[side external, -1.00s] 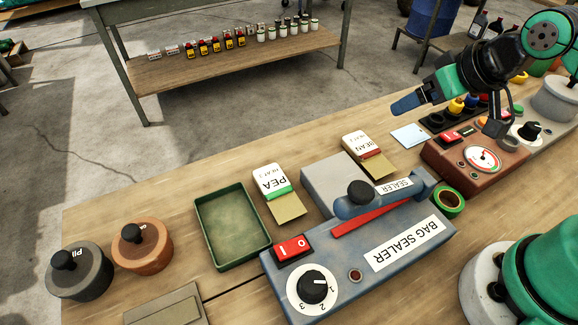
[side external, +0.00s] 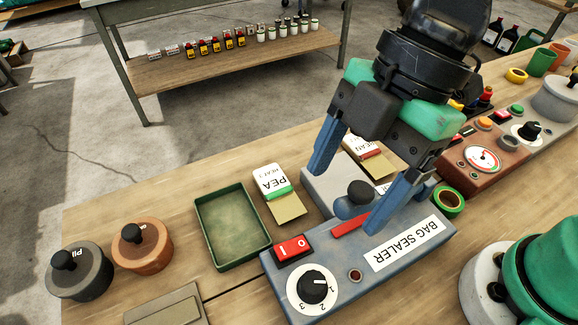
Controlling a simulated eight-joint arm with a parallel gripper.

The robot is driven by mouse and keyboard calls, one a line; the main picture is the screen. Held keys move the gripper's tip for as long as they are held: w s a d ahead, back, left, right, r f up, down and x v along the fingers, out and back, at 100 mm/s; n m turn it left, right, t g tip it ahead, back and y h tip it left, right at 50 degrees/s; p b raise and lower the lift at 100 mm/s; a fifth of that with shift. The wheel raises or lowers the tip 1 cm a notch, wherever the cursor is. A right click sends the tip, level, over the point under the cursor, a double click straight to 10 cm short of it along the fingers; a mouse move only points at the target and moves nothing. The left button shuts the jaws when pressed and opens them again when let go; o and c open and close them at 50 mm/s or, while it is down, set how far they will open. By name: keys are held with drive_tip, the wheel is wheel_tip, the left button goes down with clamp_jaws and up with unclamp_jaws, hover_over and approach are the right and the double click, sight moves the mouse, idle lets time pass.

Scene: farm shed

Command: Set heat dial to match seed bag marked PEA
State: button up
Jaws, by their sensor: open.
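The blue-grey bag sealer (side external: 345,275) lies on the bench with its label upside down in the side external view. Its heat dial (side external: 314,287) is a black knob with a white pointer line on a white disc marked with numbers including 1, 2 and 3. The PEA seed bag (side external: 271,181), white with a green band, lies behind the sealer; small print under PEA is hard to read. A second bag, red-banded and ending in EAN (side external: 364,152), is partly hidden by my gripper. My gripper (side external: 345,200) is open and empty above the sealer's black lever knob (side external: 361,192).
A red rocker switch (side external: 292,248) sits beside the dial. A green tray (side external: 232,227) and two lidded pots, grey (side external: 79,270) and brown (side external: 142,246), stand left. Green tape (side external: 449,202) and a red gauge box (side external: 483,160) are right.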

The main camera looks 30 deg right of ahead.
drive_tip(key=s+a+n, duration=0.1)
drive_tip(key=s+n, duration=0.1)
hover_over(314, 281)
drive_tip(key=d, duration=0.2)
drive_tip(key=shift+g, duration=0.4)
drive_tip(key=f, duration=0.9)
drive_tip(key=shift+w+d, duration=0.15)
drive_tip(key=shift+w, duration=0.1)
drive_tip(key=shift+x, duration=2.7)
drive_tip(key=shift+c, duration=0.3)
clamp_jaws()
